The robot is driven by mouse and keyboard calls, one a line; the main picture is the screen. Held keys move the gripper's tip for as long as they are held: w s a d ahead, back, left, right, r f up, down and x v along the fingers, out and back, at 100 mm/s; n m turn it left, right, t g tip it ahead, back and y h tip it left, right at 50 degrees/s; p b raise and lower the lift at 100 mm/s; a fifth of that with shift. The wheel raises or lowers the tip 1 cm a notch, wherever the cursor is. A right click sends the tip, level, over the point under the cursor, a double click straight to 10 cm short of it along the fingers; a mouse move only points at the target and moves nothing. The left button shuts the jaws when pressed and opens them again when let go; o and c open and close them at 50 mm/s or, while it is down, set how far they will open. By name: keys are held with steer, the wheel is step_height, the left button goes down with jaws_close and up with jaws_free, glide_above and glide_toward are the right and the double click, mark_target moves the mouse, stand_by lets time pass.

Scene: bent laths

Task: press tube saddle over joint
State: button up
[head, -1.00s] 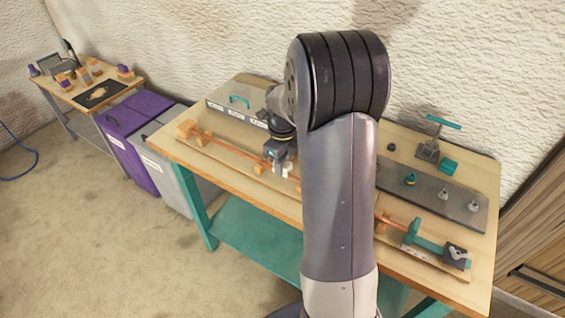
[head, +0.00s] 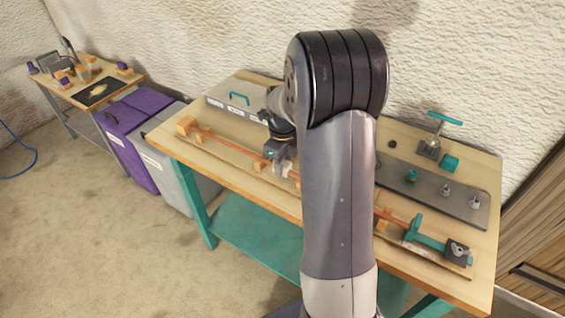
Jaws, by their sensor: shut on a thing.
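A thin orange-red lath (head: 226,143) runs along a wooden board on the workbench, resting at wooden blocks. Its right stretch shows again past my arm, which hides the middle. My gripper (head: 279,168) is low over the lath, left of my upright arm link, with its jaws shut on a small piece that I take for the tube saddle. The piece is too small and too hidden to make out. I cannot tell whether it touches the lath, and the joint is not clearly seen.
A teal clamp (head: 425,237) with a dark end block holds the board's right end. A grey plate (head: 430,189) with several knobs lies behind it. A grey case (head: 239,98) with a teal handle stands at the back left. Purple and grey bins (head: 128,150) stand left of the bench.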

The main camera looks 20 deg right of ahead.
steer(key=shift+f, duration=0.1)
steer(key=o, duration=1.2)
steer(key=shift+c, duration=0.2)
steer(key=shift+r+p, duration=2.75)
steer(key=shift+r, duration=0.85)
steer(key=shift+f, duration=0.15)
step_height(320, 180, down, 7)
steer(key=b, duration=0.5)
steer(key=shift+b, duration=0.3)
